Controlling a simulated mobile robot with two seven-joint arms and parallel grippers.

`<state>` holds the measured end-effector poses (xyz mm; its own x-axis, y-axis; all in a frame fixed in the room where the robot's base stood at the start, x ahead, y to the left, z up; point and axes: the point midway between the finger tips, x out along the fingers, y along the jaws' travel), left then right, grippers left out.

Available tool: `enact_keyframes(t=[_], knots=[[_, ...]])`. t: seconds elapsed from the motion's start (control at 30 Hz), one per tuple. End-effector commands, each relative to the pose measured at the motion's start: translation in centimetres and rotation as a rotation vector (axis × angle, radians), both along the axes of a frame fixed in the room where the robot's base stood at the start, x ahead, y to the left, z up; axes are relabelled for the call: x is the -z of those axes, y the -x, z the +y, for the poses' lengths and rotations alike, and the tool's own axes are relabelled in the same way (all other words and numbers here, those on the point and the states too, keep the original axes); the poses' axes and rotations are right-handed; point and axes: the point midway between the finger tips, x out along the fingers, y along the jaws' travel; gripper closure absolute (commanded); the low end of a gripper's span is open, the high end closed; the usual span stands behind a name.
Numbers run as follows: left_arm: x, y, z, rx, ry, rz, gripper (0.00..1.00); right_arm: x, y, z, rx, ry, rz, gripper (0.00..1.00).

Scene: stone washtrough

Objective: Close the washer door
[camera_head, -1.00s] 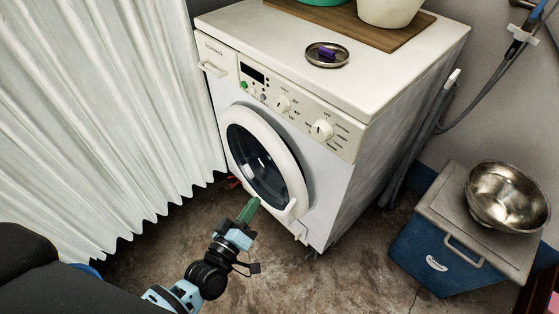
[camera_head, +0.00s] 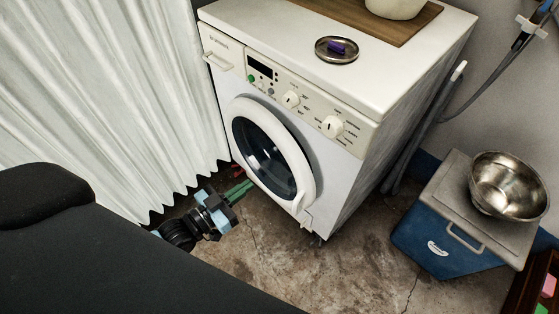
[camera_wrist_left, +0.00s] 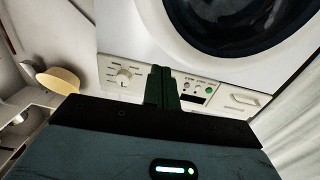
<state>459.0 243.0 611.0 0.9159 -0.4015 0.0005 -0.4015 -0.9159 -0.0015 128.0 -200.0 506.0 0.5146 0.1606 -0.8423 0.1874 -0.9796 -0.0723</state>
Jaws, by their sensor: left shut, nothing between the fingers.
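The white washer (camera_head: 335,185) stands against the wall in the head view. Its round door (camera_head: 264,152), with a white rim and dark glass, lies flat or nearly flat against the front; I cannot tell whether a small gap remains. The door handle (camera_head: 299,204) is at the rim's lower right. My left gripper (camera_head: 238,191) is shut and empty, its green fingers low in front of the door's lower left, apparently apart from it. In the left wrist view the shut fingers (camera_wrist_left: 162,86) show before the control panel, with the door (camera_wrist_left: 235,22) above. My right gripper is out of view.
A white curtain (camera_head: 110,90) hangs left of the washer. A blue cooler (camera_head: 430,240) with a metal bowl (camera_head: 508,185) stands at right. A small dish (camera_head: 337,50) with a purple item sits on the washer. Bare floor (camera_head: 345,275) lies between washer and cooler.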

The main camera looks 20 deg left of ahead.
Motion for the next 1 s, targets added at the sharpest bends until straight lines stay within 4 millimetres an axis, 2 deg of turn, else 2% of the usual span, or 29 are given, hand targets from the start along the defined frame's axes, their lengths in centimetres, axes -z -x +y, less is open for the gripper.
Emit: enact_keyframes(t=[0.3, 0.6, 0.8, 1.0], knots=[[-0.1, -5.6, -2.4, -0.001, 0.003, -0.003, 1.00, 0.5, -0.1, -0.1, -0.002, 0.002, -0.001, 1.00], [0.0, -9.8, -4.3, 0.000, 0.002, 0.001, 1.00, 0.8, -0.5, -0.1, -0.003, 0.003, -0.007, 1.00], [0.0, -11.0, -4.8, -0.001, 0.001, 0.000, 1.00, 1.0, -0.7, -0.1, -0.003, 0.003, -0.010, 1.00], [0.0, -11.2, -4.9, 0.000, 0.001, 0.001, 1.00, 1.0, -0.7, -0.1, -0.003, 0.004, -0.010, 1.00]])
